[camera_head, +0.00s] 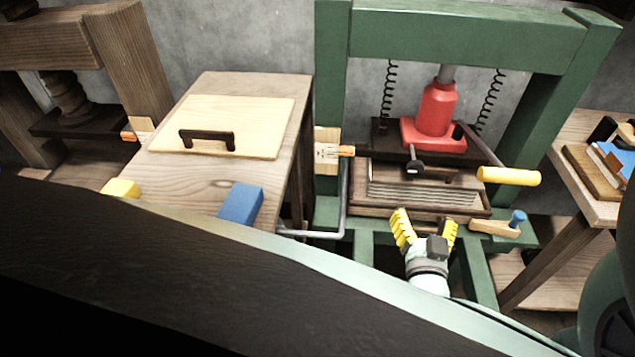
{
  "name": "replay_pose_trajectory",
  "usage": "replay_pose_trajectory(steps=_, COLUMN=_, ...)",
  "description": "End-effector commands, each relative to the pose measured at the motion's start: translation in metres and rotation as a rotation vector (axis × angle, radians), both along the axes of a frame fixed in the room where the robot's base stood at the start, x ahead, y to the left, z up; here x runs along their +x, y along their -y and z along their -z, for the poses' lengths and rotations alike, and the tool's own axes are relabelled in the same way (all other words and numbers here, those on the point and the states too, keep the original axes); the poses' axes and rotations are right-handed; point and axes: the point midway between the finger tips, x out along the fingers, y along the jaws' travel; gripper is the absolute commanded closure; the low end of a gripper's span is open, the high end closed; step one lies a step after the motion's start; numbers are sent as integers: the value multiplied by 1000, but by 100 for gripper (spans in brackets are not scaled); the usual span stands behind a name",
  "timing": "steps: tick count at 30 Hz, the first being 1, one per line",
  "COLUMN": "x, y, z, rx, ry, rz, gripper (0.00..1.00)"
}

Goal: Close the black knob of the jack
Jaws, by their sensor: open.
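The red jack (435,115) stands upright on a dark plate inside the green press frame. Its black knob (414,165) sticks out toward me at the front of the jack's base. A lever with a yellow handle (508,176) extends from the jack to the right. My gripper (426,225) has yellow ribbed fingers. It is open and empty, below and in front of the knob and apart from it. How far the knob is turned cannot be told.
The green press frame (455,38) has posts on both sides and springs hang inside it. A layered wooden stack (420,195) lies under the dark plate. A wooden table (190,180) with a handled board and a blue block (240,204) stands left. Another table stands right.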

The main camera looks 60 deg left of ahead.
Motion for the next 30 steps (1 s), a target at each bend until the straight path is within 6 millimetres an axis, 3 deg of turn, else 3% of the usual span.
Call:
replay_pose_trajectory(steps=7, x=6, y=-13, z=4, rx=-7, ry=-8, rz=-14, gripper=26)
replay_pose_trajectory(steps=30, x=73, y=-86, z=5, rx=-7, ry=-6, rz=-15, gripper=26)
